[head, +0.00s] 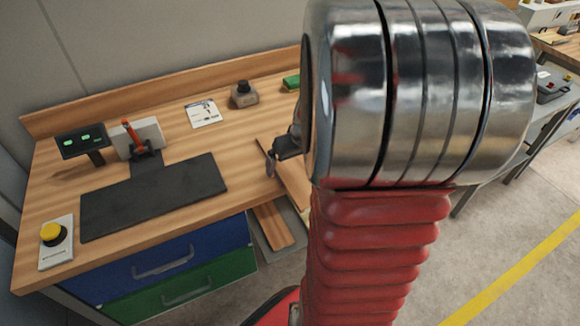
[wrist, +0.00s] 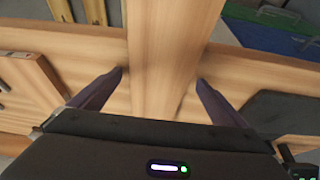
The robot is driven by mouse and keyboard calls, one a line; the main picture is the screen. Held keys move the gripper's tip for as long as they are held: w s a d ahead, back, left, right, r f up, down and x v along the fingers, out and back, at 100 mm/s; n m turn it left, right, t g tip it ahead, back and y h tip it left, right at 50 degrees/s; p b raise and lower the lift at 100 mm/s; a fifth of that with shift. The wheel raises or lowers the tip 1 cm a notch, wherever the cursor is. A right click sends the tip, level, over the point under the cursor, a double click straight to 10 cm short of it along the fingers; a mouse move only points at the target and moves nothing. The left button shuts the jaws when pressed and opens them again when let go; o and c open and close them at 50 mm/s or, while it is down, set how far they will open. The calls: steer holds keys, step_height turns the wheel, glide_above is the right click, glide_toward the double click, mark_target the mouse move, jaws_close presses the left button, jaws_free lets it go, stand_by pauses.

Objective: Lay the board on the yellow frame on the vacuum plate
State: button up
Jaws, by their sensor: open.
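A pale wooden board (wrist: 172,45) runs between my two fingers in the wrist view, with a finger on each side and gaps showing. In the head view the board (head: 291,180) lies at the right part of the bench, partly behind my arm, its near end by the front edge. My gripper (wrist: 160,77) is open around the board; in the head view my gripper (head: 272,162) is mostly hidden by my arm. A flat black plate (head: 150,197) lies on the bench to the left; I cannot tell whether it is the vacuum plate. I see no yellow frame.
The wooden bench (head: 185,133) also holds a yellow button (head: 53,234), a small display (head: 82,141), a red-handled lever (head: 133,135), a label card (head: 203,113) and a grey knob box (head: 244,94). Drawers (head: 165,262) are below. Another wooden piece (head: 272,226) lies lower, beside the drawers.

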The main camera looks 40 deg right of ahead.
mark_target(293, 167)
steer(key=shift+c, duration=0.7)
steer(key=c, duration=1.3)
steer(key=shift+r, duration=5.05)
